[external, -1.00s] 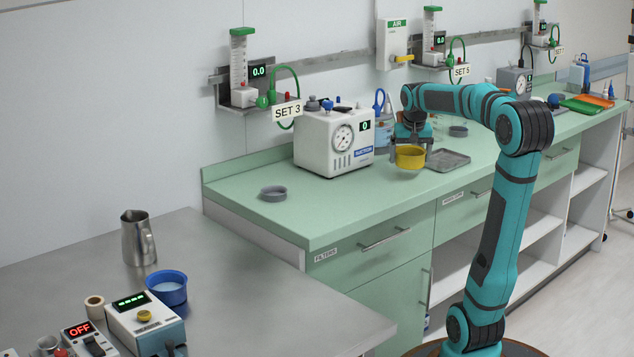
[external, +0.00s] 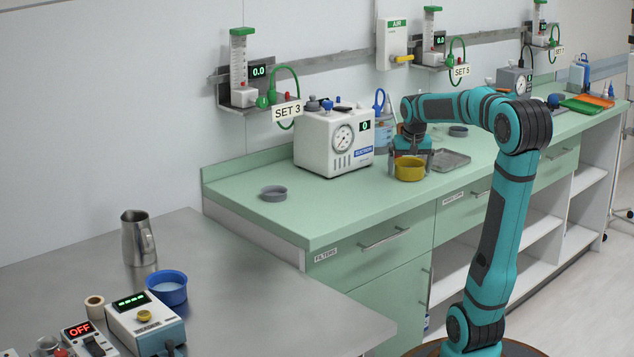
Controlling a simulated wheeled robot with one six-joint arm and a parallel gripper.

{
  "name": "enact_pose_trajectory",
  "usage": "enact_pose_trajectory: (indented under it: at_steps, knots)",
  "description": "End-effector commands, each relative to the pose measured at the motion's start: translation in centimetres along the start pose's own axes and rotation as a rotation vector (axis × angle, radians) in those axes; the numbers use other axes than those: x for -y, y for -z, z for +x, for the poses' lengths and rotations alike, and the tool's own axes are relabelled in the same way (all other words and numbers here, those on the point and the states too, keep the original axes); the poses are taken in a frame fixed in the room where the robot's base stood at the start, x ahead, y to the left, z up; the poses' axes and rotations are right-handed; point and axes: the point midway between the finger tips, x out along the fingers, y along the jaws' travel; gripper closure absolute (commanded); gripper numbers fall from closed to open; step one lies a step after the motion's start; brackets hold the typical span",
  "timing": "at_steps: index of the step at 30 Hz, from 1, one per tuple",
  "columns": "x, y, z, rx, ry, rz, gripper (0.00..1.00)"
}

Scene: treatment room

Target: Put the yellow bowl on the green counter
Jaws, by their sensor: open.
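The yellow bowl (external: 409,170) stands upright on the green counter (external: 345,205), in front of and to the right of the white suction machine. My gripper (external: 411,163) is right over the bowl, pointing down. Its jaws are open, with the fingers at the bowl's left and right sides. The bowl looks to be resting on the counter top. Whether a finger still touches its wall cannot be told at this size.
The white machine (external: 326,150) stands close to the left of my gripper. A grey metal tray (external: 449,160) lies close on the right. A small grey dish (external: 273,193) sits farther left. The counter between dish and bowl is clear. A steel table (external: 240,290) holds a jug and a blue bowl.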

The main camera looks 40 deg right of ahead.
Motion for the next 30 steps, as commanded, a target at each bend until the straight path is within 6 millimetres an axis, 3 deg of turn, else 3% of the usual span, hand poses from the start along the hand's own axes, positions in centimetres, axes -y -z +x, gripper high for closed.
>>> enact_pose_trajectory:
  at_steps: [5, 21, 30]
  knots:
    - [0.0, 0.1, -1.4, -0.003, 0.000, 0.000, 0.00]
    - [0.1, 0.1, -10.7, -0.002, -0.001, -0.001, 0.00]
    - [0.1, 0.1, -12.2, 0.000, -0.002, 0.000, 0.00]
